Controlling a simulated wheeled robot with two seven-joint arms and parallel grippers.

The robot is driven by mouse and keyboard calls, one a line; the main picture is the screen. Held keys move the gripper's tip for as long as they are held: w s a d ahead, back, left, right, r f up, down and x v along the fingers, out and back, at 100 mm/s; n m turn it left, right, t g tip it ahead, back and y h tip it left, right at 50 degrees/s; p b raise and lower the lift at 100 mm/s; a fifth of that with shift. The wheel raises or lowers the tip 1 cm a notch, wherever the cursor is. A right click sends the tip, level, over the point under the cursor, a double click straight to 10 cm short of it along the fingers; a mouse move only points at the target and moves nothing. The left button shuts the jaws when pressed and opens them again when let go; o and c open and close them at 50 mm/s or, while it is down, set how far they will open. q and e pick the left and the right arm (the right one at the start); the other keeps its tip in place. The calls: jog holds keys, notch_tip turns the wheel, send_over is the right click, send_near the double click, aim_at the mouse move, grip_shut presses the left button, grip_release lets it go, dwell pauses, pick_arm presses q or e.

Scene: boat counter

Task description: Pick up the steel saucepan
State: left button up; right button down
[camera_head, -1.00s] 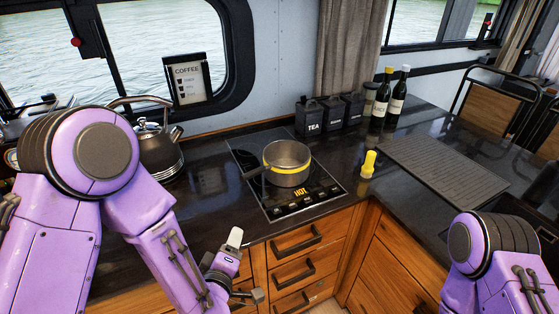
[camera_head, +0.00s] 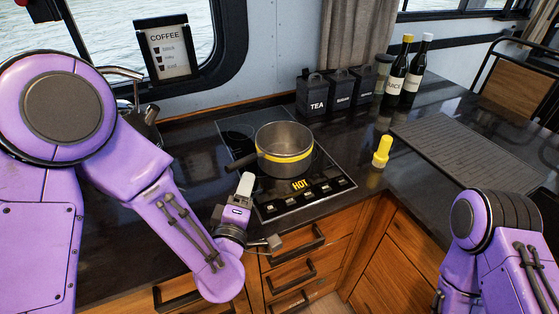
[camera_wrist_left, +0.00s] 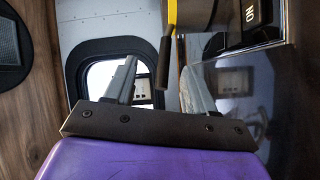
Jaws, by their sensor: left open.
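The steel saucepan (camera_head: 284,152) with a yellow band sits upright on the black cooktop (camera_head: 238,128). Its dark handle (camera_head: 241,163) points left and slightly toward me. My left gripper (camera_head: 259,215) is open and empty, in front of the pan and below its handle, near the counter's front edge. In the left wrist view, the dark handle (camera_wrist_left: 164,62) appears ahead of the open fingers (camera_wrist_left: 158,92), between them in the picture and apart from them. Part of the pan's side (camera_wrist_left: 196,14) shows at the top. My right arm is at the lower right; its gripper is out of view.
The cooktop's front display reads HOT (camera_head: 300,184). A yellow-topped shaker (camera_head: 382,152) stands right of it. Black canisters (camera_head: 318,94) and two bottles (camera_head: 406,76) stand behind. A kettle (camera_head: 146,112) is partly hidden by my left arm. A ribbed mat (camera_head: 450,148) lies right.

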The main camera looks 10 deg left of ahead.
aim_at(250, 163)
pick_arm(q)
jog(key=w, duration=0.2)
jog(key=w+p, duration=0.1)
jog(key=w, duration=0.1)
jog(key=w+p, duration=0.1)
jog(key=w, duration=0.1)
jog(key=shift+a+f, duration=0.4)
jog(key=shift+w+a+r+p, duration=0.1)
jog(key=shift+w+r+p, duration=0.05)
jog(key=shift+w+p, duration=0.25)
jog(key=w, duration=0.1)
jog(key=w+p, duration=0.2)
jog(key=w, duration=0.1)
jog(key=shift+a+f, duration=0.25)
jog(key=shift+a, duration=0.05)
jog(key=shift+w+f, duration=0.2)
jog(key=shift+w, duration=0.1)
jog(key=shift+s, duration=0.1)
jog(key=shift+r, duration=0.1)
jog(key=c, duration=0.5)
jog(key=shift+d, duration=0.1)
jog(key=c, duration=0.5)
grip_shut()
